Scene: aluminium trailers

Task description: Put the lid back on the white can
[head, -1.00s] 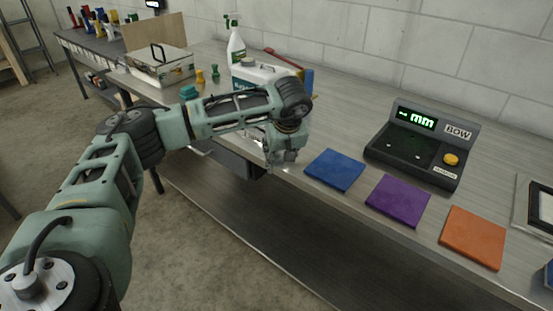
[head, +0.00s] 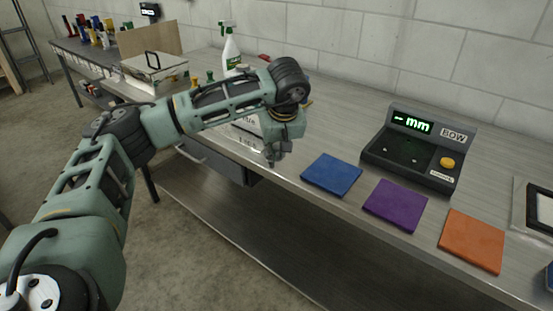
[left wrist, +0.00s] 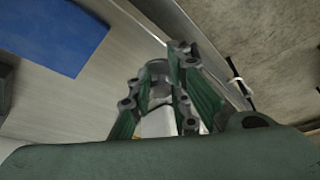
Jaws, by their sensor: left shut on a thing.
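My left gripper (head: 272,157) points down near the bench's front edge, in front of the white can (head: 246,127). In the left wrist view its fingers (left wrist: 164,72) are shut on a small grey round thing (left wrist: 157,68), which looks like the lid. The can stands on the bench, and my left forearm hides most of it, so its opening cannot be seen. Something white (left wrist: 156,123) shows between the fingers in the left wrist view, perhaps the can. My right gripper is not in view.
A green-topped spray bottle (head: 230,50) stands behind the can. Blue (head: 332,174), purple (head: 396,205) and orange (head: 471,241) squares lie along the front to the right. A display device (head: 415,150) stands behind them. A metal case (head: 155,72) is at the left.

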